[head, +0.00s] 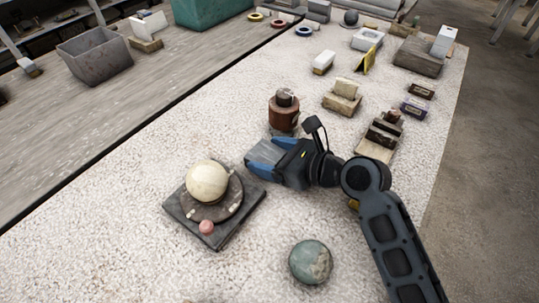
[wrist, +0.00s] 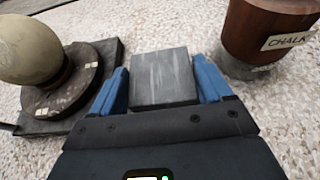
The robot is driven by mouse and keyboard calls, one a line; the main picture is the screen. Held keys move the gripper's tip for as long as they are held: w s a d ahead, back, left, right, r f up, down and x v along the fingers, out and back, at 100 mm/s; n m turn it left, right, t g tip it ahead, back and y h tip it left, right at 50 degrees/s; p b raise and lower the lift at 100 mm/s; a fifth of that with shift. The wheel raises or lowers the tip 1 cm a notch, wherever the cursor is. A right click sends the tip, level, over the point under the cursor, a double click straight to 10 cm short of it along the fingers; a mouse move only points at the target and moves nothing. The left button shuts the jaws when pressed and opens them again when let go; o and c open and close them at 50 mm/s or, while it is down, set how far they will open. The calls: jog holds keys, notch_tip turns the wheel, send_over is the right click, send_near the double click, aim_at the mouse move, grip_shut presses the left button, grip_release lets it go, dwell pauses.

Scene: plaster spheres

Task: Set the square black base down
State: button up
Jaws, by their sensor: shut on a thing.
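My gripper (head: 263,156) is shut on the square black base, a dark grey square block (wrist: 165,80) held between its blue fingers in the wrist view. In the head view the block (head: 268,151) shows partly between the fingers, over the speckled table. I cannot tell whether its underside touches the table. To its left, a cream sphere (head: 207,181) sits on a round dark stand, on a dark square slab (head: 242,211). A small pink ball (head: 207,227) is at that slab's front.
A brown jar (head: 284,112) labelled chalk (wrist: 265,35) stands just behind and right of the held block. A green-grey ball (head: 311,262) lies at the front. Several blocks and boxes stand farther back. The speckled table's (head: 130,250) front left is clear.

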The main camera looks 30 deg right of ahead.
aim_at(274, 157)
jog(key=r, duration=0.4)
jog(key=shift+s+d+r, duration=0.15)
jog(key=shift+d+r, duration=0.1)
jog(key=shift+d, duration=0.05)
jog(key=s+d+r, duration=0.6)
jog(key=s+d, duration=0.1)
jog(key=s, duration=0.1)
jog(key=shift+d+r+p, duration=0.2)
jog(key=shift+d+p, duration=0.1)
jog(key=shift+p, duration=0.05)
jog(key=shift+s, duration=0.15)
